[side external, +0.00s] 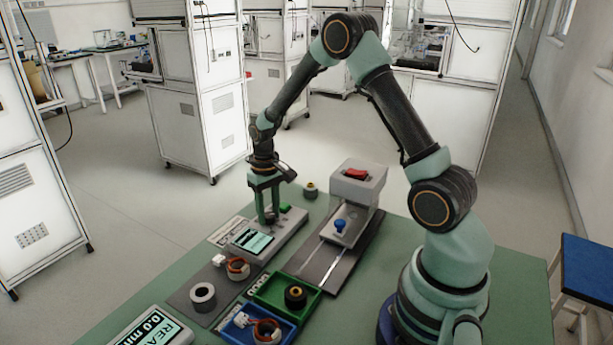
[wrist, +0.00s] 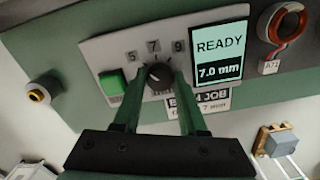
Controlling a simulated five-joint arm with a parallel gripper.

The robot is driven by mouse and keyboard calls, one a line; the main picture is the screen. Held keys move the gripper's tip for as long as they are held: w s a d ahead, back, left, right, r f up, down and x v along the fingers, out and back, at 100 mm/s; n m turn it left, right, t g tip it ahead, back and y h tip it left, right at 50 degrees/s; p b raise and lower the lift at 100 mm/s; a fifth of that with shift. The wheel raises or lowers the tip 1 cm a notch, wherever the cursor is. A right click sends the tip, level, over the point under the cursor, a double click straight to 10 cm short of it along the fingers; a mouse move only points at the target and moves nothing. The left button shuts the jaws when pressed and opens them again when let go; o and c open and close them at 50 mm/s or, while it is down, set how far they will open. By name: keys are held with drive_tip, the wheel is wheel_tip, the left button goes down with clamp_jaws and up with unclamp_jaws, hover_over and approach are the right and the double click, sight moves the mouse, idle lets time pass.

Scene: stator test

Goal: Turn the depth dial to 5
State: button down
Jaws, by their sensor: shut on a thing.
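The depth dial (wrist: 158,74) is a dark round knob on a grey panel (wrist: 98,54), with the numbers 5, 7 and 9 around its top. Its pointer is near the 7. The screen (wrist: 219,50) beside it reads READY and 7.0 mm; it also shows in the side external view (side external: 251,241). My gripper (wrist: 159,80) has its two green fingers closed on the sides of the dial.
A green button (wrist: 112,83) sits just left of the dial; a job label (wrist: 208,98) below is partly covered by a finger. A press-like station (side external: 355,190) with a red top stands to the right. A green tray (side external: 262,293) and blue tray (side external: 233,321) hold parts in front.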

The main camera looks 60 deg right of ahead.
sight(268, 215)
drive_tip(key=shift+w+a+r+n, duration=0.1)
drive_tip(key=shift+w+a+n, duration=0.1)
drive_tip(key=shift+n, duration=0.4)
drive_tip(key=c, duration=0.5)
unclamp_jaws()
drive_tip(key=shift+o, duration=0.2)
drive_tip(key=shift+s+d, duration=0.1)
wheel_tip(268, 215, up, 12)
drive_tip(key=shift+r, duration=0.1)
